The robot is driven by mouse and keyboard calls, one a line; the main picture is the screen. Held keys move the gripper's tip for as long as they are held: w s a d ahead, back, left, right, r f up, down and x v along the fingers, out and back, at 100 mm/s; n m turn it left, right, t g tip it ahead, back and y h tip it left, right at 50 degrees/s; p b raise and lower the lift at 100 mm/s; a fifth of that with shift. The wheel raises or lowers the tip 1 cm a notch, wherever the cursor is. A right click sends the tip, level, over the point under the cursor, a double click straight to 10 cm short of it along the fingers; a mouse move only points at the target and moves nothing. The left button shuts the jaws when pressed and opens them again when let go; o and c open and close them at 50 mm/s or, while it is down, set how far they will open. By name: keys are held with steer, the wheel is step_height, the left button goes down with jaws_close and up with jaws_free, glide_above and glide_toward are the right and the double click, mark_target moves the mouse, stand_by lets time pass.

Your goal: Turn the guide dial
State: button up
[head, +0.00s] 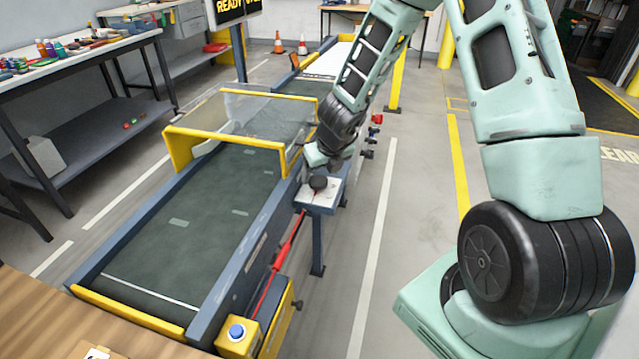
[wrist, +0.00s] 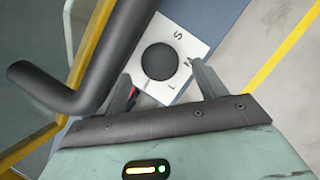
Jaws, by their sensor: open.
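The guide dial (wrist: 159,62) is a round black knob on a white plate (wrist: 188,40) with letters, of which S, M and L show in the wrist view. In the head view the dial (head: 318,183) sits on its small stand beside the conveyor's right rail. My gripper (wrist: 162,82) is open, with one finger to the left and one to the right of the dial's near side. The fingers look apart from the dial; their height above the plate is hard to judge. In the head view my gripper (head: 328,162) is just above and behind the dial, its fingers partly hidden.
A thick black bar (wrist: 105,65) runs close to my left finger in the wrist view. The conveyor (head: 190,225) has a yellow-framed clear guard (head: 265,110). A red rod (head: 275,262) and a yellow box with a blue button (head: 236,332) are nearer.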

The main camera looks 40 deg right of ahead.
mark_target(318, 184)
steer(key=shift+x, duration=1.45)
steer(key=shift+c, duration=0.2)
steer(key=c, duration=0.9)
